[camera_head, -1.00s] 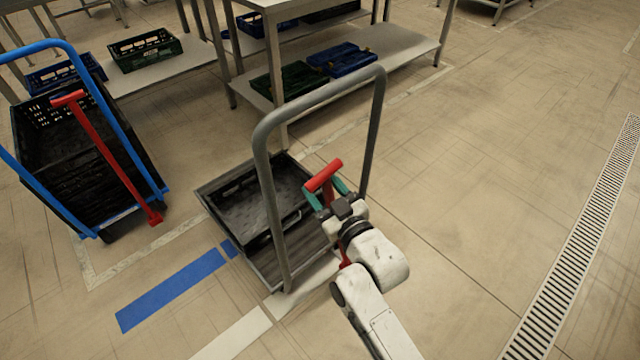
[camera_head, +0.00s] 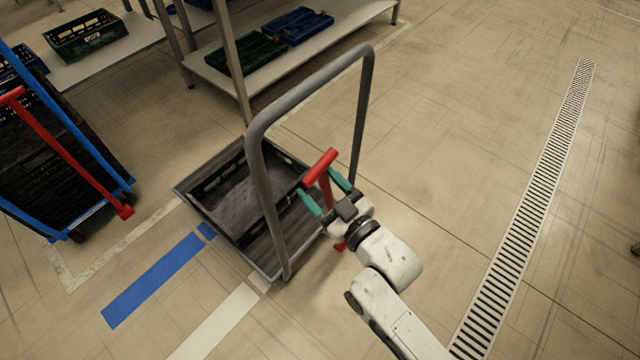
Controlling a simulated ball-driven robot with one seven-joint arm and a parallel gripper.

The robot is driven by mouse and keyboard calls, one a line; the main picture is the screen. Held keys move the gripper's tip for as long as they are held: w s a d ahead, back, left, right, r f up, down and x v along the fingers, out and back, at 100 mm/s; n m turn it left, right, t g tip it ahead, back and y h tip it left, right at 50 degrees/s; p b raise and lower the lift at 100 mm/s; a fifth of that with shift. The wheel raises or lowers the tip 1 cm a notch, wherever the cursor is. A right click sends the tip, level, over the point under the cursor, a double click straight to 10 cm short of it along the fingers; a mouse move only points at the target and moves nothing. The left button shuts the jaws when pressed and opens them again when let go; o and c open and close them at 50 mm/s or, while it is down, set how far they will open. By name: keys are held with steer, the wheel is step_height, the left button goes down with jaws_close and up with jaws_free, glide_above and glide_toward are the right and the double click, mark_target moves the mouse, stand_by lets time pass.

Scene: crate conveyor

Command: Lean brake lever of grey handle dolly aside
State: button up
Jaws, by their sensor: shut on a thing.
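The grey handle dolly (camera_head: 258,139) stands in the middle of the view, its tall grey hoop handle at the near side. A black crate (camera_head: 222,184) sits on its low deck. The red brake lever (camera_head: 321,166) with a T-shaped top rises at the right of the handle hoop, and its foot shows low beside the deck. My gripper (camera_head: 326,195), with green fingers, is shut on the lever just below the T top. The middle of the lever is partly hidden by the gripper and wrist.
A blue-handled dolly (camera_head: 75,120) with stacked black crates and its own red lever (camera_head: 60,150) stands at left. A metal shelf (camera_head: 345,30) with green and blue crates is behind. A drain grate (camera_head: 535,190) runs along the right. The floor between is clear.

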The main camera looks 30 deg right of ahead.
steer(key=shift+s+a+f+p, duration=0.1)
steer(key=shift+s+f+p, duration=0.1)
steer(key=shift+s, duration=0.8)
steer(key=shift+s+f+p, duration=0.1)
steer(key=shift+s+p, duration=0.05)
steer(key=shift+s, duration=0.85)
steer(key=o, duration=0.4)
steer(key=shift+s+d+f+p, duration=0.1)
steer(key=shift+s+d+p, duration=0.1)
steer(key=shift+s, duration=0.85)
steer(key=shift+s+d+f+p, duration=0.1)
steer(key=shift+s+p, duration=0.05)
steer(key=shift+s, duration=1.15)
steer(key=shift+c, duration=0.5)
steer(key=shift+s+a+r, duration=0.1)
steer(key=shift+s, duration=0.2)
steer(key=c, duration=0.3)
steer(key=shift+s+d+r, duration=0.1)
steer(key=shift+s+d, duration=0.15)
steer(key=shift+s, duration=0.5)
steer(key=shift+s+d+r, duration=0.1)
steer(key=shift+s+d, duration=0.15)
steer(key=shift+s, duration=0.5)
steer(key=shift+f+p, duration=0.1)
steer(key=shift+p, duration=0.3)
